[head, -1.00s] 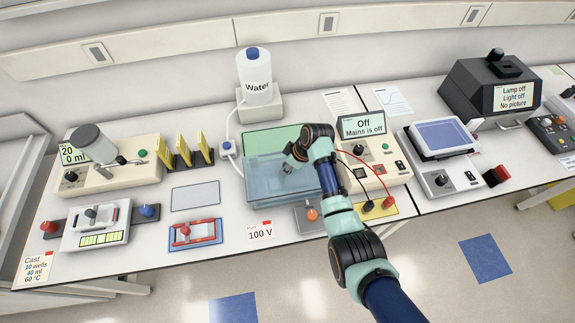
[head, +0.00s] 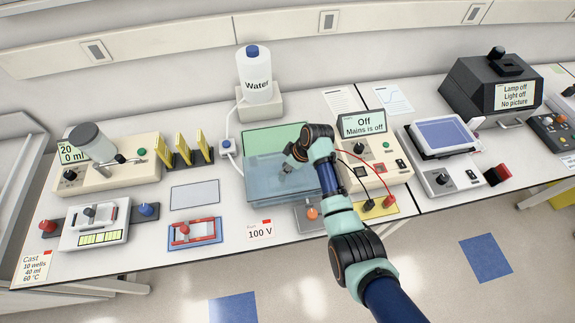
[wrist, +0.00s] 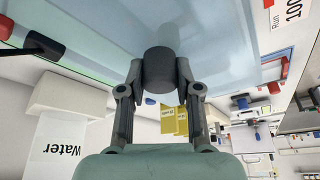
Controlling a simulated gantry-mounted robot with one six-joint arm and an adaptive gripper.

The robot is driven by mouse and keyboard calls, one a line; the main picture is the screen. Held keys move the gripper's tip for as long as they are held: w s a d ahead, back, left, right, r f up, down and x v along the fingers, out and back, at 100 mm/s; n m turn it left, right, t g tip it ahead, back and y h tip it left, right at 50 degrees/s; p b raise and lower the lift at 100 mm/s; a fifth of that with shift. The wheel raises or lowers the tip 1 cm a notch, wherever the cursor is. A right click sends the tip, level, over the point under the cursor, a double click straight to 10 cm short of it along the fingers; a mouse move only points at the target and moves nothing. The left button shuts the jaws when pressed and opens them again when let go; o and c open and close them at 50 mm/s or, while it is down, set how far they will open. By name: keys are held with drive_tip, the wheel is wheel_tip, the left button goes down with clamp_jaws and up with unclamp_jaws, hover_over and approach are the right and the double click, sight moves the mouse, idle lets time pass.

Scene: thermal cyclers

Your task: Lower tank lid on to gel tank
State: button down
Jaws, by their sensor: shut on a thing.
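The tank lid (head: 268,170) is a translucent pale blue panel in the middle of the bench in the head view. It fills the upper part of the wrist view (wrist: 225,35). My gripper (head: 288,163) is above it in the head view. In the wrist view my gripper (wrist: 160,88) is shut on the lid's dark grey round knob (wrist: 160,68). The gel tank (head: 275,199) is a clear bluish box beneath the lid. Lid and tank overlap, and I cannot tell whether they touch.
A green panel (head: 262,139) lies behind the tank. The power supply (head: 377,165), reading "Off, Mains is off", stands close on the right with red and black leads. The water bottle (head: 255,80) stands behind. A gel tray with red ends (head: 195,233) lies front left.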

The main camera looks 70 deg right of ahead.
drive_tip(key=shift+f+b, duration=0.4)
drive_tip(key=shift+f, duration=0.15)
drive_tip(key=c, duration=0.7)
unclamp_jaws()
drive_tip(key=v, duration=1.2)
